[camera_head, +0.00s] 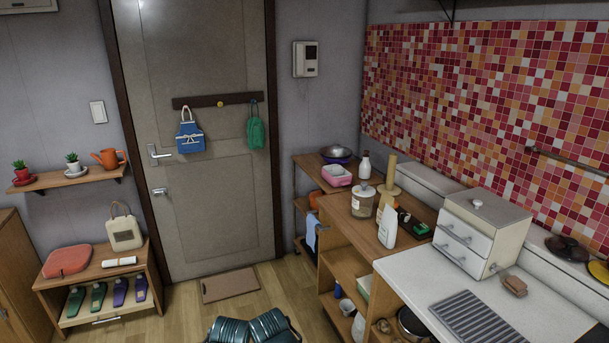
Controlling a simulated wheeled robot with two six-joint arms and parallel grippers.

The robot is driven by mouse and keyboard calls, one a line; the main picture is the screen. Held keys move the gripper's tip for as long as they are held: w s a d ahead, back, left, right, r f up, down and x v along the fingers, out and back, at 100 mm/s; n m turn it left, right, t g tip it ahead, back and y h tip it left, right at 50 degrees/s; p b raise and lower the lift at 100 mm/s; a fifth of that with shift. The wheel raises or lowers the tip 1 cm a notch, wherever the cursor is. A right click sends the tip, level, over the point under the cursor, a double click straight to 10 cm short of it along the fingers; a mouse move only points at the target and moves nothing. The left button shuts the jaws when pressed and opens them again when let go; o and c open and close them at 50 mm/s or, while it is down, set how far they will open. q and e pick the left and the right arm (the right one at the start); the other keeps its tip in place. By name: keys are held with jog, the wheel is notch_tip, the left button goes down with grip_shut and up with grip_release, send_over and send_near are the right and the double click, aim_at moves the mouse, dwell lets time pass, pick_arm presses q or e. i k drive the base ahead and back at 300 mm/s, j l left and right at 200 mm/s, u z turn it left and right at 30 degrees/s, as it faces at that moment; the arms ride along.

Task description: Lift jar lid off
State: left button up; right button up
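A see-through jar (362,206) with tan contents stands on the wooden counter in the head view. A pale lid (363,190) with a small knob sits on top of it. The jar is upright and small in the picture, so I cannot tell how tightly the lid sits.
A white bottle (388,226) stands close in front of the jar, right of it. A wooden paper-towel stand (389,180) is behind it. A pink tray (337,176) and a white bottle (364,167) are farther back. A white drawer box (470,245) stands on the right worktop.

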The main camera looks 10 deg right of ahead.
aim_at(363, 189)
jog(key=i+j+z, duration=0.1)
jog(key=i+z, duration=0.3)
jog(key=i+j+z, duration=0.2)
jog(key=i+z, duration=0.2)
jog(key=i+j+z, duration=0.85)
jog(key=j, duration=0.2)
jog(key=i+j+z, duration=0.25)
jog(key=j, duration=0.15)
